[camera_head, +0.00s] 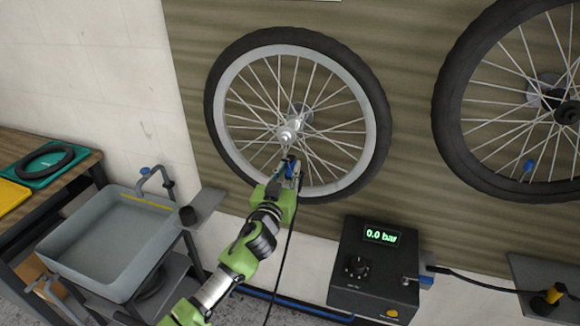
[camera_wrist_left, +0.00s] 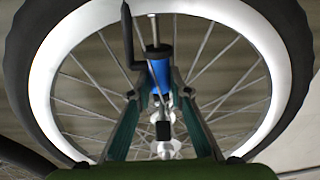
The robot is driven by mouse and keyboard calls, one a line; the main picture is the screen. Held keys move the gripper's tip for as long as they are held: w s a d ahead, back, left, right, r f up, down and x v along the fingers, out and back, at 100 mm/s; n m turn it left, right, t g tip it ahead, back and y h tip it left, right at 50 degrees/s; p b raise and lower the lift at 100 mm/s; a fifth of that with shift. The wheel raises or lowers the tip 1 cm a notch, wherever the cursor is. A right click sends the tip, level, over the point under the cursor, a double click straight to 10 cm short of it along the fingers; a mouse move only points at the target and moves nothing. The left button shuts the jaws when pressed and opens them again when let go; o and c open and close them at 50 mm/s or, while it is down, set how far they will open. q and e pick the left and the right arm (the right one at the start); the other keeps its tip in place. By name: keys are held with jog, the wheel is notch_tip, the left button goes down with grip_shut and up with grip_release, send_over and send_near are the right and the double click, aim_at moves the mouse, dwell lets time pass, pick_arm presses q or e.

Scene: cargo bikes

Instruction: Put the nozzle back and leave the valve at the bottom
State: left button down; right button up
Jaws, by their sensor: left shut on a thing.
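My left gripper (camera_head: 288,178) is shut on a blue nozzle with a black end (camera_wrist_left: 158,70), in front of the lower spokes of the left wheel (camera_head: 214,108). In the left wrist view my left gripper (camera_wrist_left: 160,90) has a finger on each side of the blue body, and a black lever stands beside it. A thin black hose (camera_head: 284,250) hangs down from the gripper. The left wheel's valve cannot be made out; the gripper covers part of the lower spokes. My right gripper is not in view.
A second wheel (camera_head: 448,110) hangs at right. A grey shelf (camera_head: 525,270) holds a yellow and black tool (camera_head: 553,294). A grey basin (camera_head: 105,245) stands at left.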

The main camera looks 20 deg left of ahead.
pick_arm(q)
jog(key=shift+r, duration=0.3)
jog(key=shift+w+r+p, duration=0.1)
jog(key=shift+r+p, duration=0.2)
jog(key=shift+p, duration=0.1)
jog(key=shift+r+p, duration=0.4)
jog(key=shift+r, duration=0.1)
jog(key=s+p, duration=0.1)
jog(key=s, duration=1.1)
jog(key=shift+s, duration=0.15)
jog(key=shift+d, duration=0.1)
